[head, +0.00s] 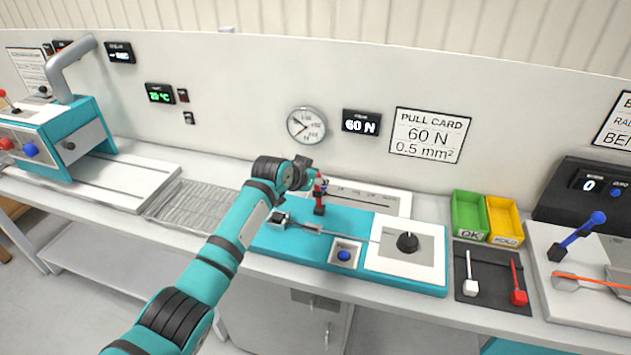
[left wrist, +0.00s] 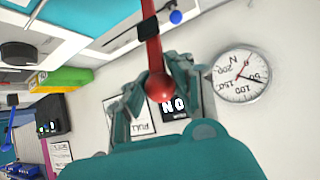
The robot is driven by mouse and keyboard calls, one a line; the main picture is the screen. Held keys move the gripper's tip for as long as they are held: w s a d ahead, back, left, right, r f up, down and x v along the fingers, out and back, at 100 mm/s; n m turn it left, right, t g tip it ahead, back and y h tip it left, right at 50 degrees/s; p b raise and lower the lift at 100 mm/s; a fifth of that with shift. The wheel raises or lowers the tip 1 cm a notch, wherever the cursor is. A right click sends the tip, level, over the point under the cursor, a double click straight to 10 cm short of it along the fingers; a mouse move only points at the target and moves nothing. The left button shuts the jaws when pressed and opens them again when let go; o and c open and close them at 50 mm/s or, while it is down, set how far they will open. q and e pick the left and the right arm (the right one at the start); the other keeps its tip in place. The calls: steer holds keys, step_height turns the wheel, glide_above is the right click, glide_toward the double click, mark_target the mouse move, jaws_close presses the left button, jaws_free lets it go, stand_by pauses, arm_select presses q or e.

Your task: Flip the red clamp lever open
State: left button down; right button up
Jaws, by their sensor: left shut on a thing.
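The red clamp lever (head: 318,189) stands roughly upright from a black block on the teal pull-test machine (head: 350,265). My left gripper (head: 306,178) is at the lever's top end, reaching in from the left. In the left wrist view, the lever's red ball knob (left wrist: 160,87) lies between the fingers of my left gripper (left wrist: 153,90), and its red shaft runs up to a dark joint. The gripper is shut on the lever; the exact contact is partly hidden. My right gripper is not in view.
A black dial (head: 407,241) and a blue button (head: 344,256) are on the machine. Right of it are a green bin (head: 469,215), a yellow bin (head: 504,220) and a dark tray (head: 487,294) with a white and a red lever-like piece. A round gauge (head: 306,125) is on the wall behind.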

arm_select(q)
steer(key=shift+w+d+r, duration=0.15)
steer(key=shift+w+r, duration=0.05)
steer(key=shift+r, duration=0.4)
steer(key=c, duration=1.5)
jaws_free()
steer(key=shift+c, duration=0.2)
steer(key=o, duration=0.4)
steer(key=shift+f, duration=0.15)
steer(key=shift+o, duration=0.6)
steer(key=shift+s+f, duration=0.1)
steer(key=shift+f, duration=0.1)
steer(key=v, duration=1.2)
